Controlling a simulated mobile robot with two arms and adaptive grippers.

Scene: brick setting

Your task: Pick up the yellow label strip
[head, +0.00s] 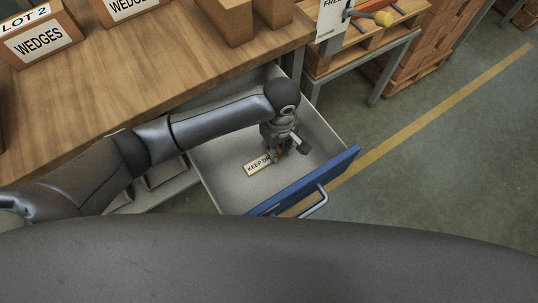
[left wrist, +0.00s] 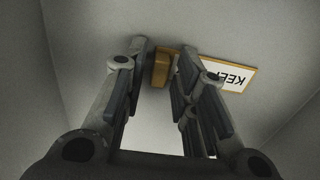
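The label strip (head: 257,165) lies on the floor of the open drawer. It is a pale plate with a yellow edge and black print starting "KEEP D"; its right end is hidden by my left gripper. My left gripper (head: 278,150) reaches down into the drawer at that end. In the left wrist view the strip's printed face (left wrist: 232,77) shows beyond the right finger. A yellow block (left wrist: 161,69), which seems to belong to the strip, shows between the fingertips of my left gripper (left wrist: 162,62). The fingers stand apart, with no clear contact. My right gripper is not in view.
The drawer's blue front (head: 308,182) with its metal handle (head: 314,204) and its low grey walls surround the gripper. The wooden bench top (head: 150,75) overhangs the drawer's rear and carries boxes labelled "WEDGES" (head: 38,38). A pallet-like stand with a mallet (head: 383,18) is behind.

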